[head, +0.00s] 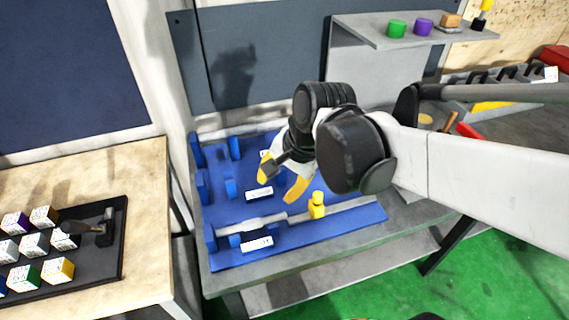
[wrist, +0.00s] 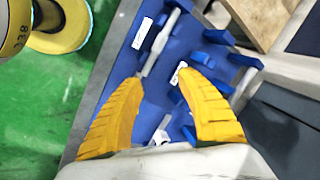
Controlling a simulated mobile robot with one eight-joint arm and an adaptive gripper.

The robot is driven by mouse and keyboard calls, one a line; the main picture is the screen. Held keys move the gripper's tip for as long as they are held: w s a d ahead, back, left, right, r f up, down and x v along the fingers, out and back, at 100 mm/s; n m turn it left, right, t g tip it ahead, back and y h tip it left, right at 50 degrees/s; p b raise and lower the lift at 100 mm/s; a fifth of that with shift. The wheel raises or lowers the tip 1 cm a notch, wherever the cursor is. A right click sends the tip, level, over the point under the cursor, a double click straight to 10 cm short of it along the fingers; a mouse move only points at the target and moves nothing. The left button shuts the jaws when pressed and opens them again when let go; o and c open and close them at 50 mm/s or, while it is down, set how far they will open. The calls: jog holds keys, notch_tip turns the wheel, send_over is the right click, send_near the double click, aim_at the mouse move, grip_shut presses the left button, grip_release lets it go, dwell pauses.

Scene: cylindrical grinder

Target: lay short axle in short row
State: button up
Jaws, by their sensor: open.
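The blue rack (head: 235,209) has several upright blue supports and white labels too small to read. A grey stepped axle (head: 262,220) lies along its front row, and it also shows in the wrist view (wrist: 158,48) beyond my fingertips. Another grey axle (head: 222,131) lies along the back row. The middle row, by its label (head: 259,193), shows no axle, though my arm hides part of it. My gripper (head: 281,180) is over the rack, above the middle and back rows. In the wrist view its yellow fingers (wrist: 165,82) are wide apart with nothing between them.
A wooden table at left carries a black tray (head: 113,245) of labelled cubes. My arm covers the rack's right side.

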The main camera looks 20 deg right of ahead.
jog(key=s+d+r+n+t+h, duration=0.2)
jog(key=s+d+n+t, duration=0.1)
jog(key=n, duration=0.7)
jog(key=shift+s+d+r+t, duration=0.3)
jog(key=shift+s+d, duration=0.5)
jog(key=shift+s, duration=0.55)
